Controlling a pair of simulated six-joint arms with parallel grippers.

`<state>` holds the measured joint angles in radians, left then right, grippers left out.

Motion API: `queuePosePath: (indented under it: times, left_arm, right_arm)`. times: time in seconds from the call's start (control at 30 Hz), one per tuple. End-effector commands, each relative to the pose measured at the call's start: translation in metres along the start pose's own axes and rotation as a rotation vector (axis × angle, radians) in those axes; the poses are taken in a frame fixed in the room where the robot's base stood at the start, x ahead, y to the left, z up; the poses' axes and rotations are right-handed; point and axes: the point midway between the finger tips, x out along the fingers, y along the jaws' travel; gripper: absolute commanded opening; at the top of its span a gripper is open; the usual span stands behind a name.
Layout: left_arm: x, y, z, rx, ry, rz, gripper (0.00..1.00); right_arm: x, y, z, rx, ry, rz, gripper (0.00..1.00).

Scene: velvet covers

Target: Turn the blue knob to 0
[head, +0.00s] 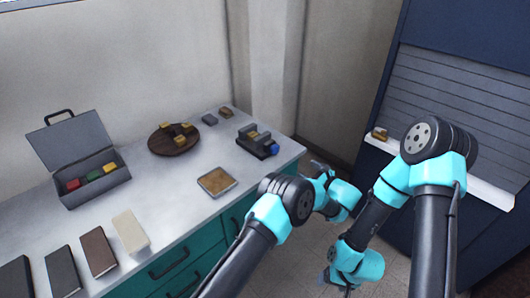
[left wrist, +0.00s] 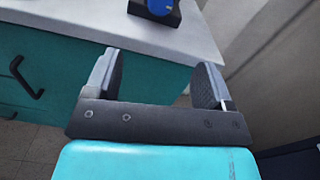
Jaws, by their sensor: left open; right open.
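The blue knob (head: 274,149) sits on the right end of a dark device (head: 255,141) near the right end of the counter. The knob also shows at the top edge of the left wrist view (left wrist: 160,5), partly cut off, on its dark base (left wrist: 154,15). Any dial marks are too small to read. My left gripper (head: 314,167) is off the counter's right end, to the right of the knob and apart from it. In the left wrist view its jaws (left wrist: 160,82) are open and empty. My right gripper (head: 324,280) is low over the floor, far from the knob.
Teal drawers (head: 175,262) are below. A blue shuttered cabinet (head: 455,85) stands right.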

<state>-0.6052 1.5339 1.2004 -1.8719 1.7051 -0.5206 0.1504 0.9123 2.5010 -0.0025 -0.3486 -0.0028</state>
Motion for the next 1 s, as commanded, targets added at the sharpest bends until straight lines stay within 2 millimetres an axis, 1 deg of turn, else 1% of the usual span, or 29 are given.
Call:
queuePosePath:
  times: [0.27, 0.37, 0.47, 0.67, 1.0]
  left_arm:
    - [0.004, 0.001, 0.0, 0.0, 0.0, 0.002, 0.76]
    - [0.01, 0.001, 0.0, 0.0, 0.0, 0.003, 0.76]
    - [0.021, 0.001, 0.0, 0.0, 0.001, 0.004, 0.76]
    - [0.053, 0.001, 0.0, -0.001, 0.001, 0.005, 0.76]
    - [0.111, 0.002, 0.0, -0.001, 0.0, 0.005, 0.76]
  right_arm:
    - [0.0, 0.0, 0.0, 0.0, 0.0, 0.0, 0.76]
    - [0.0, 0.0, 0.0, 0.0, 0.0, 0.0, 0.76]
    - [0.0, 0.0, 0.0, 0.0, 0.0, 0.0, 0.76]
    - [0.0, 0.0, 0.0, 0.0, 0.0, 0.0, 0.76]
    - [0.0, 0.0, 0.0, 0.0, 0.0, 0.0, 0.76]
